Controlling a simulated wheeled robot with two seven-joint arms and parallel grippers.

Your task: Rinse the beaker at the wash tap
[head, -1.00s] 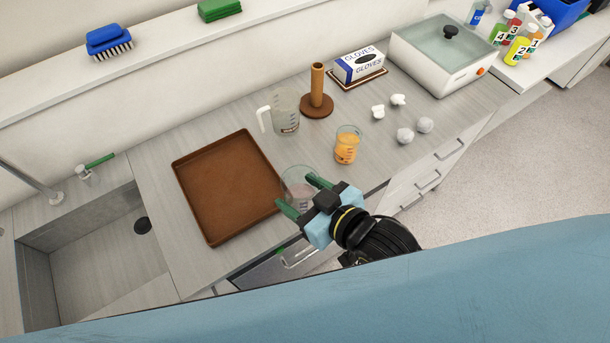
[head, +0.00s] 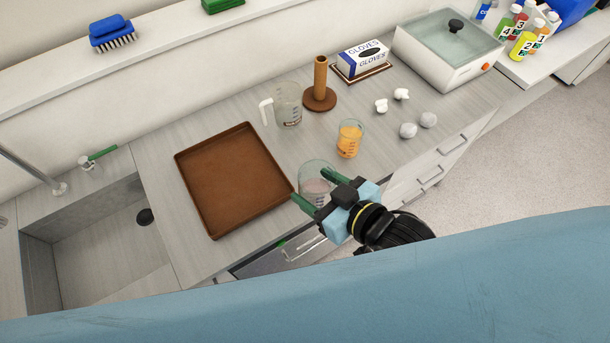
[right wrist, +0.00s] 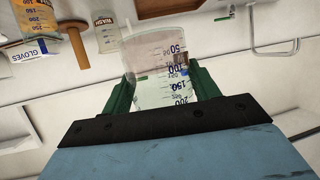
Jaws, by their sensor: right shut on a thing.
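My right gripper (head: 312,188) is shut on a clear beaker (head: 316,172), with one green finger on each side, near the counter's front edge right of the brown tray. The beaker has a faint pinkish tint low down. In the right wrist view the beaker (right wrist: 163,70) sits between the fingers, its scale marks showing. I cannot tell whether its base clears the counter. The wash tap (head: 35,172) is at the far left, a grey pipe beside a green lever (head: 102,153), at the sink (head: 95,255) with its dark drain. My left gripper is not in view.
A brown tray (head: 205,222) lies between beaker and sink. An orange-juice beaker (head: 348,140), a clear jug (head: 288,105), a wooden peg stand (head: 320,85), a glove box (head: 362,58) and white crumpled pieces (head: 408,130) stand behind and right. A water bath (head: 440,60) is farther right.

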